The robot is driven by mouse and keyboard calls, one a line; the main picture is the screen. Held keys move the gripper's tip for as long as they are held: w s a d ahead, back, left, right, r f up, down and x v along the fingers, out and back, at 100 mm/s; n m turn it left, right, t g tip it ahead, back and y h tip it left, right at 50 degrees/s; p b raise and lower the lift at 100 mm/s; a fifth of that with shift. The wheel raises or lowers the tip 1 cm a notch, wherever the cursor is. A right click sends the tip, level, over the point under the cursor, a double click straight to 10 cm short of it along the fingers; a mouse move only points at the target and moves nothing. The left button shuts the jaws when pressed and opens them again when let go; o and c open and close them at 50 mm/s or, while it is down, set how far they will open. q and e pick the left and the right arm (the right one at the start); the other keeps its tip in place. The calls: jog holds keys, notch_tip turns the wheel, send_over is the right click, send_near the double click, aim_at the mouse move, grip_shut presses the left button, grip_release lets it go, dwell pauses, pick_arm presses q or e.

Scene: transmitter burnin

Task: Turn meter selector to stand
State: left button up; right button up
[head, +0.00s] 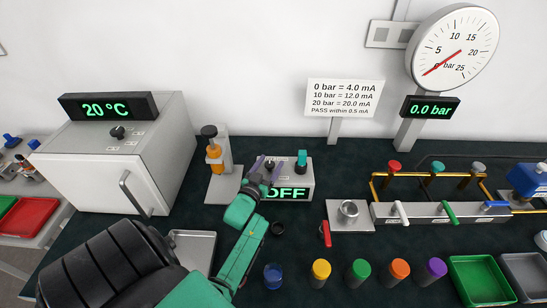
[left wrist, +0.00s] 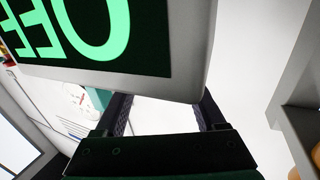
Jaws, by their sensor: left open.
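The meter (head: 306,180) is a light grey box on the dark green bench, and its display reads OFF in green. A dark selector knob (head: 270,165) is on its top left, and a teal connector or knob (head: 302,159) is on its top right. My left gripper (head: 268,164) is open at the meter's left end, its fingers appearing on both sides of the dark knob. Contact cannot be told. In the left wrist view the meter's housing (left wrist: 190,45) fills the top, with the open fingers (left wrist: 165,112) below it; the knob is hidden there. My right gripper is not in view.
An oven (head: 130,165) reading 20 °C stands left. A pump-like device (head: 215,150) is close left of the meter. Valves on a manifold (head: 440,212), a round gauge (head: 455,48) and coloured cups (head: 359,272) are to the right. A blue cup (head: 273,276) stands in front.

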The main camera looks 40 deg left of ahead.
aim_at(273, 158)
pick_arm(q)
jog(key=shift+x, duration=1.6)
grip_shut()
